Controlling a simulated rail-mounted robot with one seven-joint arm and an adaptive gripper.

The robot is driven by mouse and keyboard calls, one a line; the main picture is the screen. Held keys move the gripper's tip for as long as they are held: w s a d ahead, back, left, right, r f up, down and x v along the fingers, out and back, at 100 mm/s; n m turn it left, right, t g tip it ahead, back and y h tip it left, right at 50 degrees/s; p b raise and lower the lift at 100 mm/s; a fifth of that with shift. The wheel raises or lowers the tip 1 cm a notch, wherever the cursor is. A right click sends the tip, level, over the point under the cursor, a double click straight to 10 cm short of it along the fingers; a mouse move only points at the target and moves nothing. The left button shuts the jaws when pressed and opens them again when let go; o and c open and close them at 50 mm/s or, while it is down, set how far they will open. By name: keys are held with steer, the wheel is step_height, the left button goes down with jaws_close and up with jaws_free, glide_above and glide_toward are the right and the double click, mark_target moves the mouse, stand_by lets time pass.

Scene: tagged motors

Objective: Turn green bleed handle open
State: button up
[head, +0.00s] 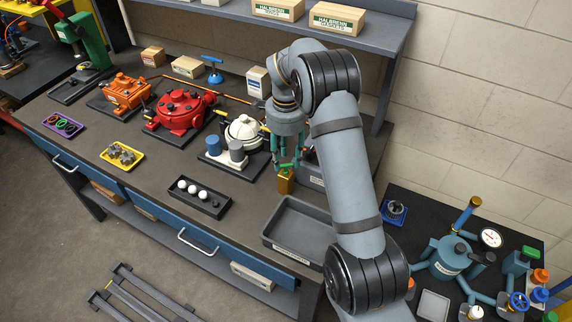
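A small green bar (288,166), which looks like the bleed handle, sits on top of a brass-yellow block (285,184) near the right end of the workbench. My gripper (287,163) points down right over it, with its teal fingers spread around the bar's place. The fingers are close in colour to the bar and small here, so I cannot tell whether they touch or grip it. The handle's exact angle is hard to read.
A grey tray (292,232) lies in front of the brass block. A white-domed motor (243,130) stands to the left, with a red motor (180,108) beyond it. A dark side table (512,240) with a teal fixture (447,256) stands at right.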

mark_target(286, 166)
steer(key=shift+f+p, duration=0.45)
steer(key=shift+f, duration=1.7)
steer(key=shift+c, duration=0.3)
jaws_close()
